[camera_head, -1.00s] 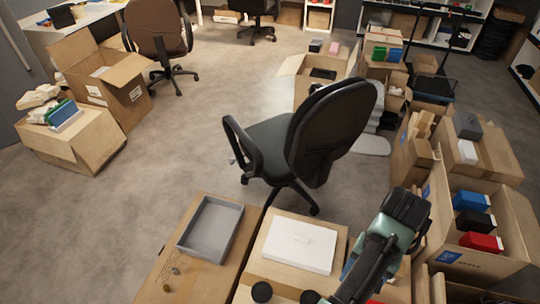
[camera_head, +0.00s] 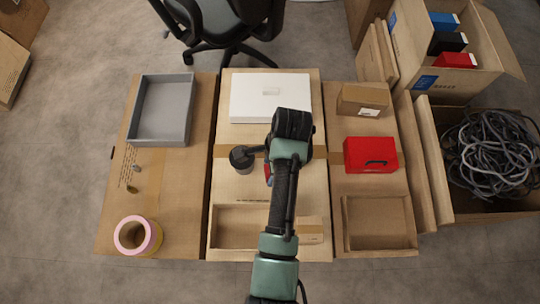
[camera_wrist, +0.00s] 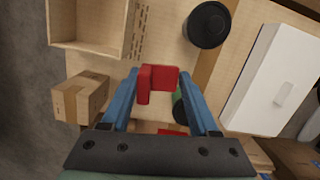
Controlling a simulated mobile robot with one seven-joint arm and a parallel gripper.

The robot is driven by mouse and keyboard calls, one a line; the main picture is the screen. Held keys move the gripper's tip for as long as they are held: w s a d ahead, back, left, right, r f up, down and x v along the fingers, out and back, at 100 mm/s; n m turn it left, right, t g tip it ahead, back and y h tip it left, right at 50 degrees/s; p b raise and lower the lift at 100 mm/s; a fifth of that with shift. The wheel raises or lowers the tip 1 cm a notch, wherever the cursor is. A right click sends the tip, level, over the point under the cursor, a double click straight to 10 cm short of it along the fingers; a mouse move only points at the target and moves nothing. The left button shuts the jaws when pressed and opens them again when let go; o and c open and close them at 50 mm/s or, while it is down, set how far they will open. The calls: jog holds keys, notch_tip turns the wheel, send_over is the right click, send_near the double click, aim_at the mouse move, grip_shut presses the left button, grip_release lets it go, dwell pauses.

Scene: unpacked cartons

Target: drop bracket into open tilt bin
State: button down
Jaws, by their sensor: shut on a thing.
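The red bracket (camera_wrist: 158,80) is an angled piece gripped between the blue fingers of my gripper (camera_wrist: 157,84) in the wrist view. In the head view my wrist hides most of it, and only a bit of red and blue shows beside the arm. My gripper is over the middle carton, near a black cylinder (camera_head: 242,160). I cannot tell for sure which container is the tilt bin. A white box with a small handle (camera_head: 255,112) lies shut-looking at the back of the middle carton. An open grey tray (camera_head: 163,112) sits on the left carton.
A pink-rimmed tape roll (camera_head: 128,247) stands front left. A red box with black handle (camera_head: 355,160), a small brown box (camera_head: 362,101) and an open shallow wooden tray (camera_head: 348,235) are on the right carton. Another tray (camera_head: 217,238) is front middle. A cable carton (camera_head: 465,207) stands far right.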

jog(key=f, duration=0.1)
jog(key=f+m+b, duration=0.1)
jog(key=shift+s+a+f, duration=0.15)
jog(key=shift+s+f, duration=0.15)
jog(key=shift+s, duration=0.05)
jog(key=shift+m, duration=0.3)
notch_tip(320, 180, down, 10)
jog(key=b, duration=0.3)
jog(key=shift+r+b, duration=0.2)
jog(key=shift+b, duration=0.15)
jog(key=shift+f, duration=0.15)
jog(key=shift+c, duration=0.7)
grip_release()
jog(key=r+p, duration=0.1)
jog(key=r, duration=0.3)
jog(key=d+r+p, duration=0.1)
jog(key=r+p, duration=0.1)
jog(key=r, duration=0.2)
jog(key=r+p, duration=0.1)
jog(key=r, duration=0.3)
jog(key=shift+s+d+r, duration=0.1)
jog(key=shift+d, duration=0.3)
